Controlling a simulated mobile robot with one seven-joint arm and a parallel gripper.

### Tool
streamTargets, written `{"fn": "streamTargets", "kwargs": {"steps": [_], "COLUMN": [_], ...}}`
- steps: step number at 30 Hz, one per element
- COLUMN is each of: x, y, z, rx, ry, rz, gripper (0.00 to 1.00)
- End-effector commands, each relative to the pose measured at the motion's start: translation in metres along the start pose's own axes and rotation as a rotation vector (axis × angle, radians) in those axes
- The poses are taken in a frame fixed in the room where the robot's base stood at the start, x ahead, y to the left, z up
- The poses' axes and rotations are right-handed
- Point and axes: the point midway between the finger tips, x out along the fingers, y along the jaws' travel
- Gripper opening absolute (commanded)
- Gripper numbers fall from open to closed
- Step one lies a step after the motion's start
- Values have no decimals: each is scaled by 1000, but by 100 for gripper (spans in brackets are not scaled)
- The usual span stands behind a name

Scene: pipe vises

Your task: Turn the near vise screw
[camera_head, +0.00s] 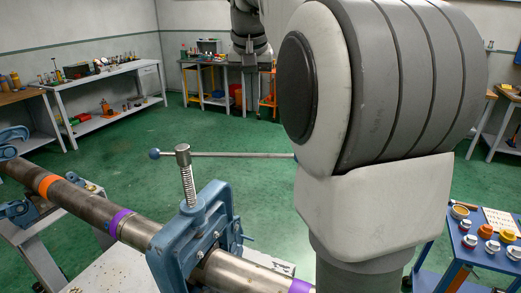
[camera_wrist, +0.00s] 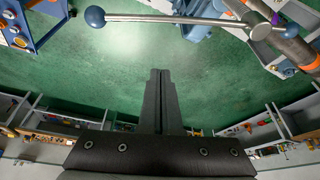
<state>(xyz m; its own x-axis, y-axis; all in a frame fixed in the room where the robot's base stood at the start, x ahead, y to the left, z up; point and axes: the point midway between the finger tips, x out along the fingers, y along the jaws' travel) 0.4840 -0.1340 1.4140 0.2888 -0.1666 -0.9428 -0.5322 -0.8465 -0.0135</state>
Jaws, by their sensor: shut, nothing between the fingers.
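The near vise is a blue clamp (camera_head: 196,232) around a steel pipe (camera_head: 232,272). Its upright threaded screw (camera_head: 188,185) carries a long level handle bar (camera_head: 225,154). One ball end (camera_head: 154,154) is close left of the screw; the bar's right end is hidden behind my arm. In the wrist view, the bar (camera_wrist: 175,19) crosses the top, from a large blue ball (camera_wrist: 95,16) at left to the screw head (camera_wrist: 258,27) at right. My gripper (camera_wrist: 160,72) is shut and empty, its fingertips below the bar in the picture and apart from it.
My arm blocks the right middle of the head view. A blue cart (camera_head: 470,243) with small parts stands at lower right. Workbenches (camera_head: 105,72) line the walls. Another blue vise (camera_head: 14,134) holds the pipe at far left. Green floor (camera_head: 110,135) is open beyond the vise.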

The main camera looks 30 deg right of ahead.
Motion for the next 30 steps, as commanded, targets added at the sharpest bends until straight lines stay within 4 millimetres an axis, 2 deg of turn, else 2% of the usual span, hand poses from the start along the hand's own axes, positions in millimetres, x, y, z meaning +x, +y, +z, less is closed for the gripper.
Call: {"fn": "streamTargets", "kwargs": {"steps": [5, 8, 21, 23, 30], "x": [6, 16, 105, 99, 96], "y": [4, 3, 3, 4, 5], "z": [1, 1, 1, 11, 34], "rx": [-54, -55, -53, -54, -52], "ry": [13, 12, 10, 14, 13], "rz": [-6, -5, -4, -6, -5], "gripper": [0, 0, 0, 0, 0]}}
